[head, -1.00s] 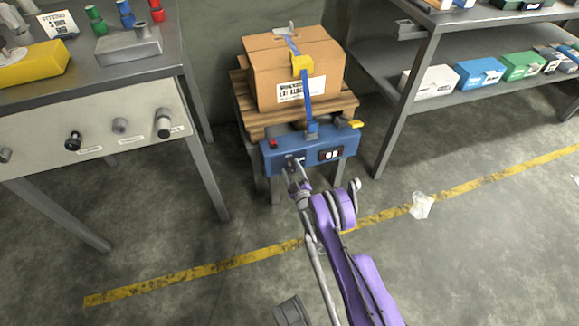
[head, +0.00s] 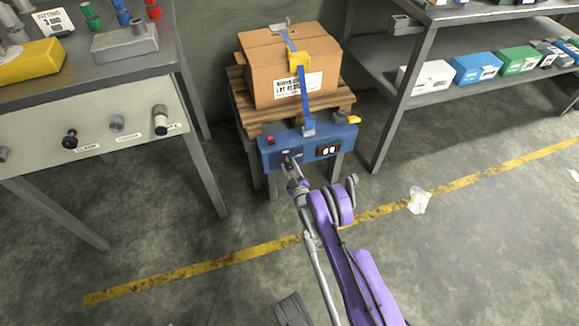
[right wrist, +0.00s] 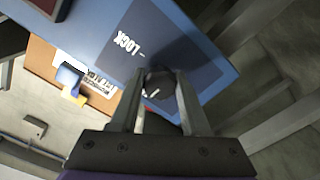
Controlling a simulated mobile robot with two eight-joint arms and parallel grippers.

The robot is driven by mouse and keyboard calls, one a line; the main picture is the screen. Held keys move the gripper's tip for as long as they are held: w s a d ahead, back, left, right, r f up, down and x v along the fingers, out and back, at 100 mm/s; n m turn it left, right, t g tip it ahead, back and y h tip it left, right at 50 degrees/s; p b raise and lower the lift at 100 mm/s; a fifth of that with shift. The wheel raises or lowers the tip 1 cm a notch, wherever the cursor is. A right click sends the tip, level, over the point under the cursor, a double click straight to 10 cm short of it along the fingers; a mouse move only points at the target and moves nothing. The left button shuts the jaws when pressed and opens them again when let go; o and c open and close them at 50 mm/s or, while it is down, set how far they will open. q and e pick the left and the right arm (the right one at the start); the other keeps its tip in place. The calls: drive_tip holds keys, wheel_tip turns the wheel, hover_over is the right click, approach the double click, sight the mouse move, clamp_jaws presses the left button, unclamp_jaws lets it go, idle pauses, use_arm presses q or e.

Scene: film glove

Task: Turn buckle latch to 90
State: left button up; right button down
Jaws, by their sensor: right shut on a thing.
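My right gripper (head: 289,160) reaches the left part of a blue panel (head: 309,146) at the front of a small stand. In the right wrist view my right gripper (right wrist: 158,92) is shut on a dark round latch knob (right wrist: 158,82), with one finger on each side. A white LOCK mark (right wrist: 127,43) is printed on the dark plate beside it. The knob's exact angle is hard to tell. The panel also has a red button (head: 270,140) and a small display (head: 328,150). My left gripper is not in view.
A cardboard box (head: 285,75) with a blue strap (head: 306,100) and yellow buckle (head: 299,61) sits on a wooden pallet (head: 340,98) above the panel. A workbench (head: 110,75) stands left, a shelf (head: 385,95) right. A crumpled white scrap (head: 418,200) lies on the floor.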

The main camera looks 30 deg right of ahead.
drive_tip(key=m+p, duration=0.1)
drive_tip(key=m, duration=0.7)
drive_tip(key=shift+p, duration=0.3)
drive_tip(key=m, duration=0.5)
drive_tip(key=shift+d, duration=0.1)
drive_tip(key=shift+m+p, duration=0.45)
drive_tip(key=shift+m, duration=1.75)
drive_tip(key=shift+c, duration=1.9)
unclamp_jaws()
drive_tip(key=shift+w, duration=0.1)
